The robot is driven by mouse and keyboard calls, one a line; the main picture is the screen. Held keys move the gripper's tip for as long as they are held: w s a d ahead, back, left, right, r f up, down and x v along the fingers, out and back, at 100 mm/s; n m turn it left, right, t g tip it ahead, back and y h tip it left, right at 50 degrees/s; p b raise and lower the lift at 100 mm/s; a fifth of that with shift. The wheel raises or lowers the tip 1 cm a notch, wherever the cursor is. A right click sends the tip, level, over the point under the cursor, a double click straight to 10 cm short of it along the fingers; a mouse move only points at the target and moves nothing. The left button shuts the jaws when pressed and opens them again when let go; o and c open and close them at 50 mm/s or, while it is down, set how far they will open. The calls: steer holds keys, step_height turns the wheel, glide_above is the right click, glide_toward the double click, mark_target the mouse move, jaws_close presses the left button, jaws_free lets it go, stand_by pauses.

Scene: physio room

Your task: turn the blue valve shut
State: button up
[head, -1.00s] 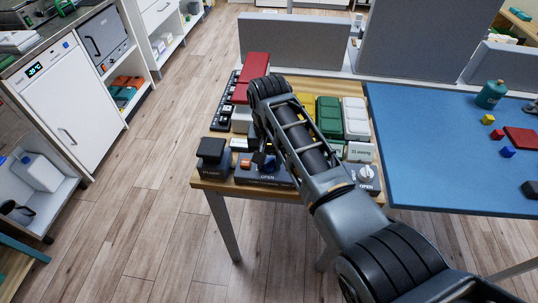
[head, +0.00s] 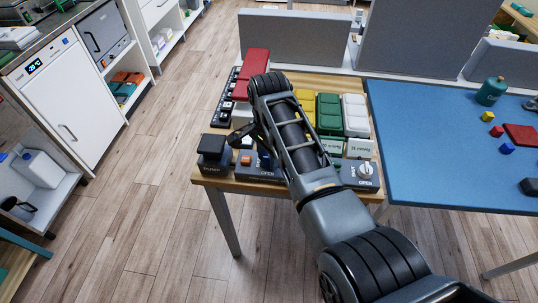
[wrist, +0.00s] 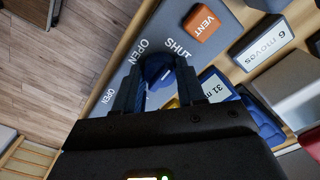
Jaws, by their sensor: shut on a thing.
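The blue valve (wrist: 157,68) sits between my two fingers in the wrist view, on a dark grey panel (wrist: 230,20) lettered OPEN and SHUT. My gripper (wrist: 157,82) is shut on the valve's handle, one finger on each side. Most of the handle is hidden by the fingers, and I cannot tell exactly which word it points to. In the head view a bit of the blue valve (head: 265,159) shows beside my arm, on the panel at the table's front edge.
An orange VENT button (wrist: 201,23) is on the same panel. A black box (head: 213,147) stands left of it, and a panel with a white knob (head: 366,170) stands right. Red, yellow, green and white boxes are behind. A blue table (head: 440,150) adjoins on the right.

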steer(key=shift+w+r+m, duration=0.1)
steer(key=shift+w+m, duration=0.05)
steer(key=shift+m, duration=0.25)
steer(key=o, duration=1.1)
steer(key=shift+c, duration=0.2)
step_height(320, 180, up, 8)
steer(key=shift+f+b, duration=0.15)
steer(key=shift+b, duration=0.3)
